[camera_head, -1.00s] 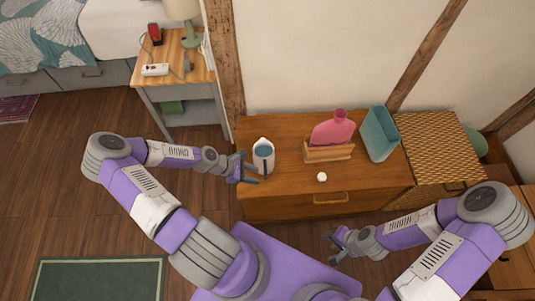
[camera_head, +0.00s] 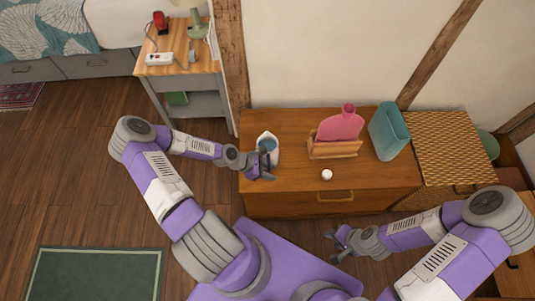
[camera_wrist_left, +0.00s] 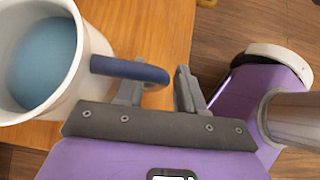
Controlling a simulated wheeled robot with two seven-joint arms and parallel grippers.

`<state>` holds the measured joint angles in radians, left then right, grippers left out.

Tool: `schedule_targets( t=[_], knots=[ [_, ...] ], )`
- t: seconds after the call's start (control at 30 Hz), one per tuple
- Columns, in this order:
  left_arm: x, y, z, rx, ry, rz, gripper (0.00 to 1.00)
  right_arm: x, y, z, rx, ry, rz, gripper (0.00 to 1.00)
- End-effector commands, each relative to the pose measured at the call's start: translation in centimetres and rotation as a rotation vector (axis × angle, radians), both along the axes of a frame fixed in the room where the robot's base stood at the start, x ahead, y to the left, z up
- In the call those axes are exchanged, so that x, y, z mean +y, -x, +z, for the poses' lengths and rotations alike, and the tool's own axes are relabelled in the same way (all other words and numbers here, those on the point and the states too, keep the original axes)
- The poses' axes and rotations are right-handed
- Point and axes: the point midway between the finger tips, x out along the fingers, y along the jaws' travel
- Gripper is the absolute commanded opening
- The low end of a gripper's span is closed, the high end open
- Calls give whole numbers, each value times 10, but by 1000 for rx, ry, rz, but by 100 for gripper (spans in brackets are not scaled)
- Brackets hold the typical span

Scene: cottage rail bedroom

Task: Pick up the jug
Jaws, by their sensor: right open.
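The jug (camera_head: 267,139) is white with a blue inside and stands upright at the left end of the wooden dresser. In the left wrist view the jug (camera_wrist_left: 92,60) fills the upper left, and its dark blue handle (camera_wrist_left: 132,69) reaches out toward my fingers. My left gripper (camera_head: 264,165) is at the jug's near side, partly covering it. In the wrist view its fingers (camera_wrist_left: 160,85) are apart, with the handle's end over the gap between them; contact is unclear. My right gripper (camera_head: 343,240) is open and empty, in front of the dresser.
On the dresser (camera_head: 300,185), a pink bottle (camera_head: 341,127) stands in a wooden holder (camera_head: 332,150), with a teal container (camera_head: 388,131) to its right and a small white round object (camera_head: 327,175) in front. A nightstand (camera_head: 190,67) stands back left.

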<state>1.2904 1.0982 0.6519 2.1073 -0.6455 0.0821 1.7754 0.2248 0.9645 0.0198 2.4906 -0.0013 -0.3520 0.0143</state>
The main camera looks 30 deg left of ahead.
Motion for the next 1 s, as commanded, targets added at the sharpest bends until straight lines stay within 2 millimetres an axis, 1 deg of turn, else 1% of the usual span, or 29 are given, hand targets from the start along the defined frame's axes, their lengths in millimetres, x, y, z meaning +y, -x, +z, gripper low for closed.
schedule_targets(
  t=[0.03, 0.2, 0.23, 1.0],
  knots=[
    [0, 0, 0, 0, 0, 0, 29, 0, 0, 0, 0, 0, 0, 43],
    [0, 0, 0, 0, 0, 0, 3, 0, 0, 0, 0, 0, 0, 43],
    [0, 0, 0, 0, 0, 0, 0, 0, 0, 0, 0, 0, 0, 43],
    [0, 0, 0, 1, 0, -1, 0, 0, 0, 0, 0, 0, 0, 43]
  ],
)
